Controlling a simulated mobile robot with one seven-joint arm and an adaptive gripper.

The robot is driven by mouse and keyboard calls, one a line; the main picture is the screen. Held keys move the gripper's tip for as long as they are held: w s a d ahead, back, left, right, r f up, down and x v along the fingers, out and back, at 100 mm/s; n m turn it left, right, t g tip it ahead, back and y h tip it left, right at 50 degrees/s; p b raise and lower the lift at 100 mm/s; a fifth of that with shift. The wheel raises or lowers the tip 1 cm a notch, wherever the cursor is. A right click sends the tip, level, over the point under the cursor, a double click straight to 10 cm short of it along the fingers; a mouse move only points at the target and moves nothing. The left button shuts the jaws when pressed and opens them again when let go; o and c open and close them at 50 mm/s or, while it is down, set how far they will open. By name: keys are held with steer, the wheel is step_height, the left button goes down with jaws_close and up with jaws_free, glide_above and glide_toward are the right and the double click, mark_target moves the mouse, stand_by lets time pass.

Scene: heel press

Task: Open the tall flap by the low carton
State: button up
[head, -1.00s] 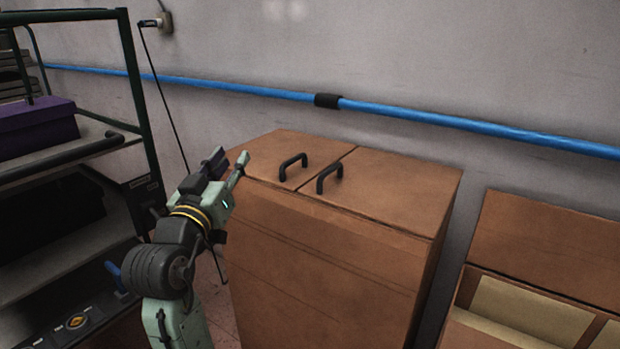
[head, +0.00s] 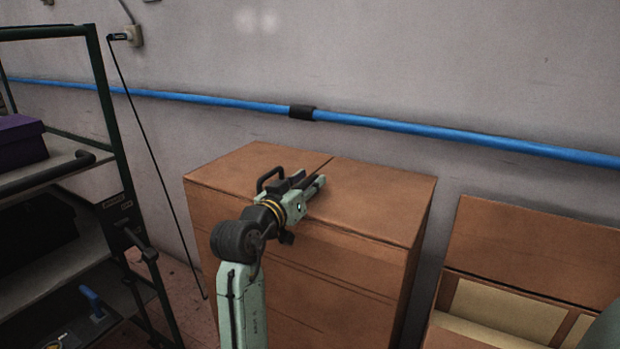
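The tall brown carton (head: 305,270) stands against the wall, with two flaps lying flat on its top. The right flap (head: 385,200) is the one nearer the low carton (head: 535,250). The left flap (head: 230,170) has a black handle (head: 270,177) that shows behind my gripper. My gripper (head: 313,179) is over the top by the seam, where the right flap's handle was seen before. Its fingers are apart and hide that handle, so I cannot tell whether they touch it. Both flaps are down.
The low carton at the right has a raised brown panel and pale compartments. A dark shelf rack (head: 105,130) with a purple box (head: 20,140) stands at the left. A blue pipe (head: 430,128) runs along the wall above. A black cable (head: 150,165) hangs from a socket.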

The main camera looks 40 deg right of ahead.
steer(key=shift+w+d, duration=0.2)
steer(key=shift+d, duration=0.2)
jaws_close()
stand_by(0.7)
